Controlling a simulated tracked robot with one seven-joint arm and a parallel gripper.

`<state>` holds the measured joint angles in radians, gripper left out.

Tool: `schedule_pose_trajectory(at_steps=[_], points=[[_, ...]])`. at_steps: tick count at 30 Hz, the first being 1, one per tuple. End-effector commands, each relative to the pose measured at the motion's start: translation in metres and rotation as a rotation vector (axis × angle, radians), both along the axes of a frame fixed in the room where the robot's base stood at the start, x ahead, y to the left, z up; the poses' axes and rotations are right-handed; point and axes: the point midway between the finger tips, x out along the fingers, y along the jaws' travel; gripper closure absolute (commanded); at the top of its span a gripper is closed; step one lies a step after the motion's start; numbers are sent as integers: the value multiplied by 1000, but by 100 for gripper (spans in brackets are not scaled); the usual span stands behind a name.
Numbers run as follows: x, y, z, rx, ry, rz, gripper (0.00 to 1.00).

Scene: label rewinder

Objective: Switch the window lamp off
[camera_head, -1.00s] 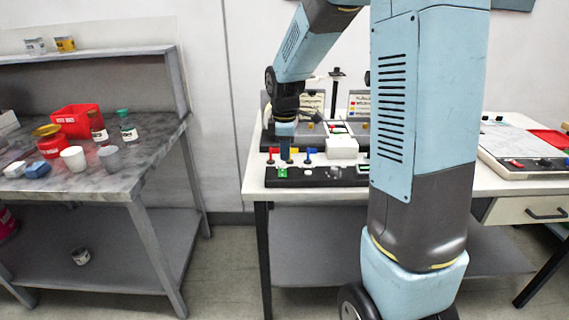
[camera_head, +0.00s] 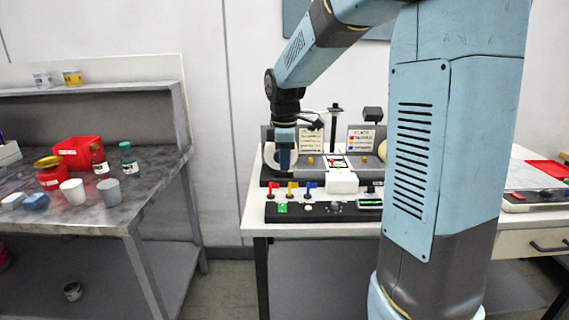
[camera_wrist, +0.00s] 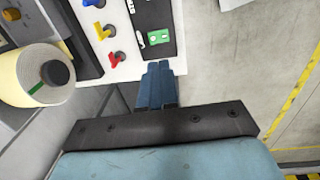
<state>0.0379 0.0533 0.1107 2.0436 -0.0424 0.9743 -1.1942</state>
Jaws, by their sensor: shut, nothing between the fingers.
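My gripper (camera_head: 285,168) is shut and empty, pointing down above the left end of the label rewinder; it also shows in the wrist view (camera_wrist: 158,70). The rewinder's black front panel (camera_head: 322,212) carries a green switch (camera_head: 283,208) at its left end, also seen in the wrist view (camera_wrist: 158,37). Behind it stand a red lever (camera_head: 272,188), a yellow lever (camera_head: 291,188) and a blue lever (camera_head: 310,187). In the wrist view my fingertips are apart from the switch and levers. I cannot read which control is for the window lamp.
A pale label roll (camera_wrist: 35,80) is beside the levers. A white box (camera_head: 342,181) stands right of them. Placards (camera_head: 311,141) stand behind. My arm hides part of the bench's right side. A cluttered grey bench (camera_head: 95,210) stands at left; a floor gap separates the benches.

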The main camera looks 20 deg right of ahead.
Motion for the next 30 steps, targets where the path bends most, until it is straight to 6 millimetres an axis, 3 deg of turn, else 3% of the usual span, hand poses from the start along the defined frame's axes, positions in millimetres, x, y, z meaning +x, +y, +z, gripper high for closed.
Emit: schedule_pose_trajectory(at_steps=[5,18,30], points=[[-18,-2,15,5,-34,-84,100],[-129,-15,68,107,-217,-610,100],[-225,-26,77,293,-345,-1074,100]])
